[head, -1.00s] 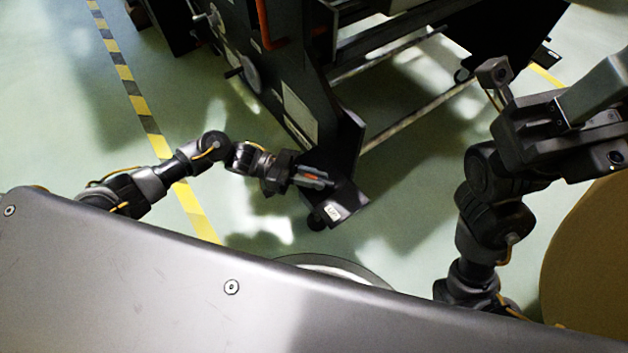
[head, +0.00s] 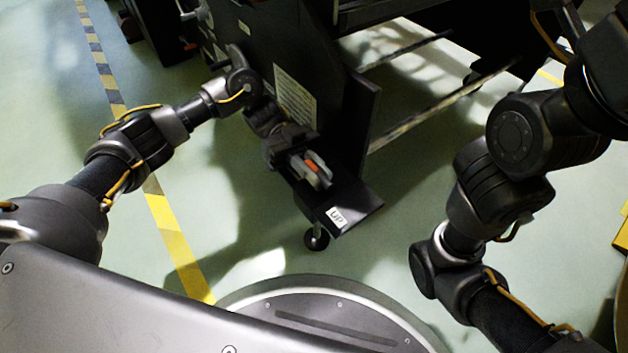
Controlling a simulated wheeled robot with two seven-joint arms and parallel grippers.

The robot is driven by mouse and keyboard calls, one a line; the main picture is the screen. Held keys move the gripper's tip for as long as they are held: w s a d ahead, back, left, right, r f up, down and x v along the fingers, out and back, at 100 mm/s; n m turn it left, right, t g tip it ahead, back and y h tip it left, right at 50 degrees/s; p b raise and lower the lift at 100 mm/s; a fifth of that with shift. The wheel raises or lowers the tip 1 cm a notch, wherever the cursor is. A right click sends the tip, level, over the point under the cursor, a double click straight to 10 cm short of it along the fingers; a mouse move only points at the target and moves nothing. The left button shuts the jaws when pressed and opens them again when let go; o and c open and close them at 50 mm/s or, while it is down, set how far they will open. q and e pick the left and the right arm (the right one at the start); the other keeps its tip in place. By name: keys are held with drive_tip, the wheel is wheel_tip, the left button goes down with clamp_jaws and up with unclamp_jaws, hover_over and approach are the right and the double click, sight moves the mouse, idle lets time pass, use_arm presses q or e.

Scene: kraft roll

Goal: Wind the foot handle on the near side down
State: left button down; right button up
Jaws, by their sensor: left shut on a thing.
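My left gripper (head: 318,178) is at the near foot of the dark machine, above the foot bracket (head: 352,200). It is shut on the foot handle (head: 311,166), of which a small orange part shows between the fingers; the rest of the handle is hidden. A white label reading "UP" (head: 337,217) is on the bracket's near end. Below it a round levelling foot (head: 316,240) shows at the floor; I cannot tell whether it touches. My right arm comes in at the right, and its gripper is outside the picture.
The dark machine frame (head: 270,45) stands right behind the foot, with a long rail (head: 440,105) running to the right. The floor between the foot and my right arm is clear.

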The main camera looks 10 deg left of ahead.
use_arm(q)
drive_tip(key=shift+f, duration=0.15)
drive_tip(key=c, duration=1.3)
unclamp_jaws()
drive_tip(key=shift+c, duration=0.2)
drive_tip(key=shift+a, duration=0.1)
